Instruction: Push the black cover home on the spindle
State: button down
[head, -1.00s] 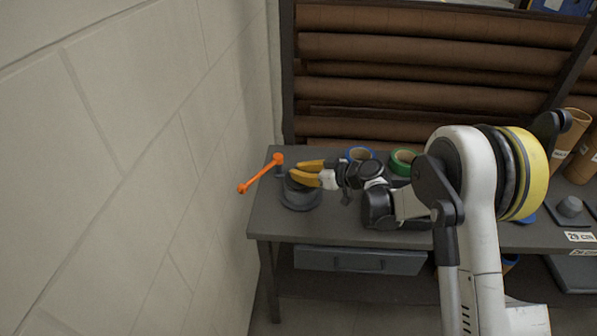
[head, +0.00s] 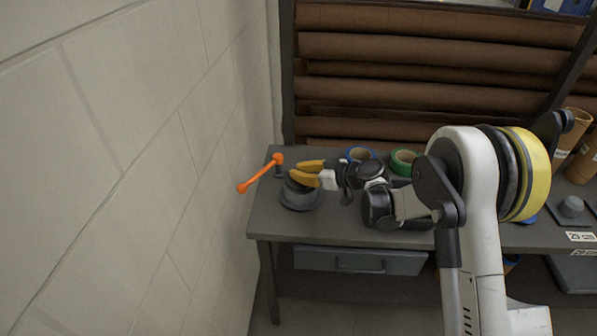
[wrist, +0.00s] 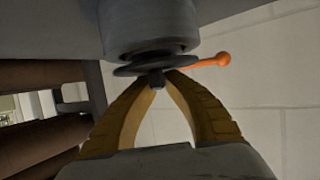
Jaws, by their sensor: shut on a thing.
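My gripper (head: 292,172) has yellow fingers and is over a dark grey round body (head: 299,199) at the left end of the bench. In the wrist view the fingertips (wrist: 157,80) are closed around the small dark knob of the black cover (wrist: 128,71), a thin flat disc. The disc lies across the end of the grey cylinder (wrist: 148,27) and looks slightly tilted to it. A dark band shows between them; I cannot tell if they touch all round. The spindle is hidden. In the head view the fingers hide most of the cover.
An orange crank handle (head: 262,172) stands just left of the round body, close to the pale block wall (head: 130,180). A blue ring (head: 360,154) and a green tape roll (head: 403,160) lie behind my arm. Brown rolls (head: 420,55) fill the rack behind.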

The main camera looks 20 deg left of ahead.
jog(key=shift+f+b, duration=0.35)
jog(key=shift+f, duration=0.05)
dwell(0.9)
jog(key=c, duration=0.8)
grip_release()
jog(key=shift+c, duration=0.2)
jog(key=shift+r, duration=0.1)
jog(key=shift+r+p, duration=1.75)
jog(key=shift+r, duration=1.65)
